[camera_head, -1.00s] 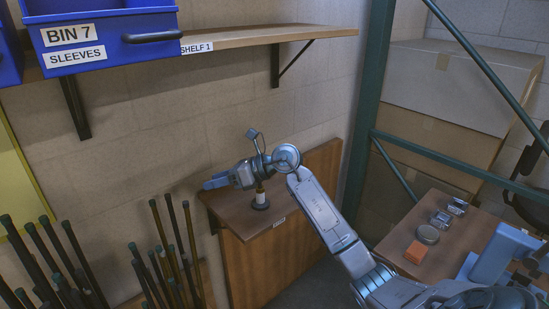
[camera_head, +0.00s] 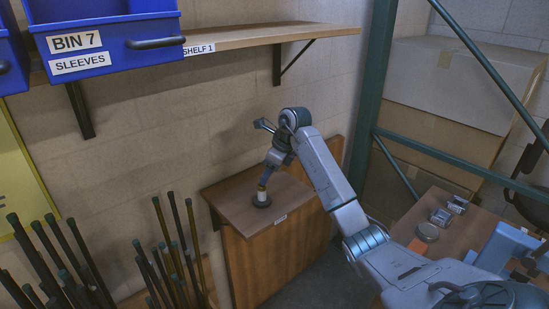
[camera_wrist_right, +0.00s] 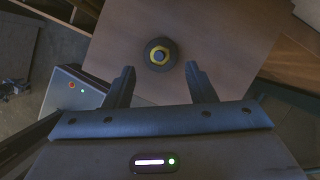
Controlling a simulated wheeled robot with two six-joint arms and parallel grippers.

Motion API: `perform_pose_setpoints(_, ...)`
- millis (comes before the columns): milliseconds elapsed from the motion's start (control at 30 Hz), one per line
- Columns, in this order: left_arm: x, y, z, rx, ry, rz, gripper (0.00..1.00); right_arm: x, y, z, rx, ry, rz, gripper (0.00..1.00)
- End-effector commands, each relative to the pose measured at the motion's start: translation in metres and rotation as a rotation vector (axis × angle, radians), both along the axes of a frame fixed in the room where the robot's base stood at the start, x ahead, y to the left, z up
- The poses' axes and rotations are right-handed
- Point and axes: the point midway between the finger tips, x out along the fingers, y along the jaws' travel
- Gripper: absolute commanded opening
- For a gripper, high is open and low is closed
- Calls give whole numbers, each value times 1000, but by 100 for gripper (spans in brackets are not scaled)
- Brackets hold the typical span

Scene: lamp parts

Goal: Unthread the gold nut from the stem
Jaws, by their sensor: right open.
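The stem (camera_head: 262,196) stands upright on a dark round base on the small wall-mounted wooden shelf, with a pale body. In the right wrist view the gold nut (camera_wrist_right: 153,57) shows as a gold ring around the dark stem top, seen from above, with the dark round base beneath. My right gripper (camera_head: 265,180) points down at the top of the stem; in the right wrist view (camera_wrist_right: 160,70) its two fingers are spread apart, with the nut ahead between their tips. Nothing is held. My left gripper is not in view.
A blue bin labelled BIN 7 SLEEVES (camera_head: 105,40) sits on the upper shelf (camera_head: 250,38). Several dark rods (camera_head: 180,250) stand at the lower left. A green post (camera_head: 370,90) and a side table (camera_head: 440,245) with small parts are at the right.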

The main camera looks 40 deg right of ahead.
Motion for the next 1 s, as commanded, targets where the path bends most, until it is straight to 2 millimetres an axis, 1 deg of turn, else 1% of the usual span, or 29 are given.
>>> perform_pose_setpoints(33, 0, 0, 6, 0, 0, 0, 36, 2, 3, -6, 3, 4, 0, 50)
perform_pose_setpoints(200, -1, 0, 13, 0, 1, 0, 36, 10, 8, -28, 2, 1, 0, 50)
perform_pose_setpoints(300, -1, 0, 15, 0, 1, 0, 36, 12, 9, -35, 2, 0, -1, 50)
perform_pose_setpoints(433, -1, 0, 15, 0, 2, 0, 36, 14, 9, -40, 1, -1, -1, 50)
perform_pose_setpoints(667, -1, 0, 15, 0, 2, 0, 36, 14, 10, -40, 1, -1, 0, 50)
perform_pose_setpoints(800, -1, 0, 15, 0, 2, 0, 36, 14, 10, -40, 1, -1, 0, 22)
perform_pose_setpoints(867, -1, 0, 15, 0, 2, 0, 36, 14, 10, -40, 1, -1, 0, 11)
perform_pose_setpoints(900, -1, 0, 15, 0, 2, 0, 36, 14, 10, -40, 1, -1, 0, 3)
perform_pose_setpoints(933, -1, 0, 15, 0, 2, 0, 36, 14, 10, -40, 1, -1, 0, 2)
perform_pose_setpoints(967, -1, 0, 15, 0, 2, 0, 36, 14, 10, -40, 1, -1, 0, 20)
perform_pose_setpoints(1000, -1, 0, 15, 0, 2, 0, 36, 14, 10, -40, 1, -1, 0, 12)
